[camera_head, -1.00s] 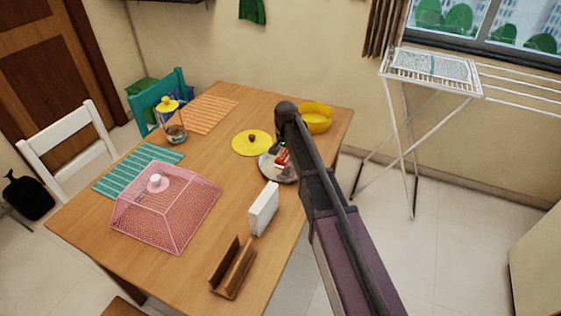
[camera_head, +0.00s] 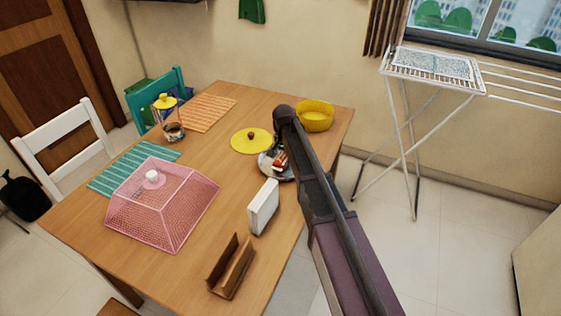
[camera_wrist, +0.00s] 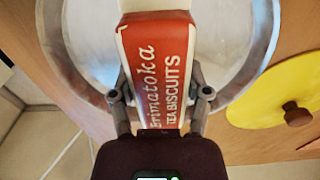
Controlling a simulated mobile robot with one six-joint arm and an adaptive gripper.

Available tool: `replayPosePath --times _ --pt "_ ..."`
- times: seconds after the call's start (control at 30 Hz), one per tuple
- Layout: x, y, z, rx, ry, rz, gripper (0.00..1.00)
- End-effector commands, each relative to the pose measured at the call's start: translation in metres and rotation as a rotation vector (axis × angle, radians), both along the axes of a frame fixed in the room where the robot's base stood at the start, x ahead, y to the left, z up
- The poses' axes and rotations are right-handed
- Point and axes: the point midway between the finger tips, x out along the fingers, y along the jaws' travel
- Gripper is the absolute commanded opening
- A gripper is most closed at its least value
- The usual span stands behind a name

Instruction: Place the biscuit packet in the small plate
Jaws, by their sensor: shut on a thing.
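The biscuit packet (camera_wrist: 158,68) is red and white with "TEA BISCUITS" lettering. In the wrist view it lies between the two fingers of my gripper (camera_wrist: 160,98), which is shut on it. The small plate (camera_wrist: 90,40) is round and pale grey, and the packet is over it. I cannot tell whether the packet touches the plate. In the head view the plate (camera_head: 268,171) is partly hidden behind my arm, and the packet (camera_head: 279,163) shows as a small red patch over it.
A yellow lid (camera_head: 250,142) lies beside the plate, and a yellow pot (camera_head: 315,117) stands behind. A white upright box (camera_head: 263,208), a brown wooden holder (camera_head: 231,268) and a pink mesh cover (camera_head: 165,205) are nearer. The table's right edge is close to the plate.

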Motion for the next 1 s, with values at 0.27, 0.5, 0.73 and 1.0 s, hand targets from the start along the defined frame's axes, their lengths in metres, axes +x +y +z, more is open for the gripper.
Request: replayPosePath --times 0.27,0.5,0.73,1.0 --pt "0.0001 0.0000 0.0003 0.000 0.000 0.000 0.09" --pt "0.0000 0.0000 -0.0024 0.000 0.000 0.000 0.83" --pt "0.0001 0.0000 -0.0024 0.000 0.000 0.000 0.96" --pt "0.0001 -0.0001 -0.0020 0.000 0.000 0.000 0.96"
